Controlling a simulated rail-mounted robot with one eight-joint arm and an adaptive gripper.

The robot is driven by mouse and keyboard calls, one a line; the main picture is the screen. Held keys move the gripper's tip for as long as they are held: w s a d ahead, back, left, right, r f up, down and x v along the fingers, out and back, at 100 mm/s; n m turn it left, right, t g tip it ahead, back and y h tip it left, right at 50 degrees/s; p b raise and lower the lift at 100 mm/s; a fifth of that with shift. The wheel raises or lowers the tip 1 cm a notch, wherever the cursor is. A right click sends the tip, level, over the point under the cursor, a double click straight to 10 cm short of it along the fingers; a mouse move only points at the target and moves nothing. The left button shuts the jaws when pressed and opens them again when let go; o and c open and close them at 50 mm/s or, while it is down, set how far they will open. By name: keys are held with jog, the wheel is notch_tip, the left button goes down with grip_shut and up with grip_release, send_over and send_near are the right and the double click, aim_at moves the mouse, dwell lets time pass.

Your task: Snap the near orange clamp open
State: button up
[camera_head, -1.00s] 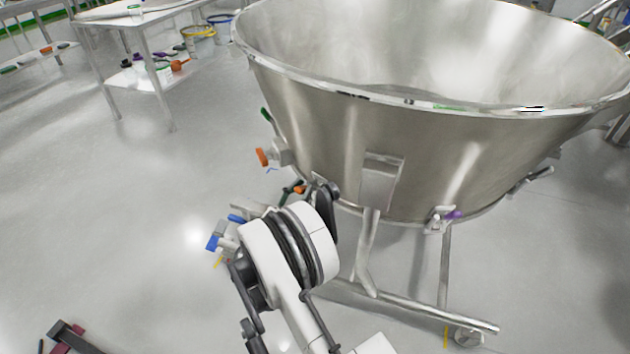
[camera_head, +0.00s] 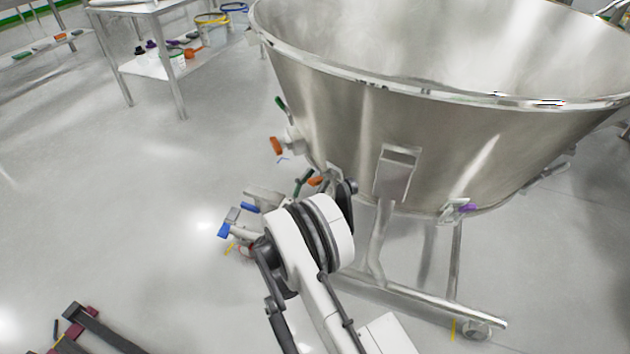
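Two small orange pieces show at the left side of the big steel bowl (camera_head: 440,130). The nearer orange clamp (camera_head: 315,181) sits low by the bowl's bottom edge, beside a green handle (camera_head: 303,183), partly covered by my arm. The farther orange piece (camera_head: 277,146) sticks out from a fitting higher on the left. My gripper (camera_head: 347,190) shows only as a dark part at the arm's end, just right of the nearer clamp and close to the bowl. Its fingertips are hidden, so contact with the clamp and opening cannot be told.
Blue handles (camera_head: 224,230) on metal fittings stand left of my arm. A purple handle (camera_head: 467,208) is at the bowl's lower right. A steel leg frame (camera_head: 420,298) stands below. A table (camera_head: 150,8) is at the back left.

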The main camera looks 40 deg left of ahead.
jog(key=shift+r, duration=0.1)
notch_tip(320, 180, up, 10)
jog(key=shift+f, duration=0.1)
dwell(0.7)
jog(key=shift+c, duration=0.4)
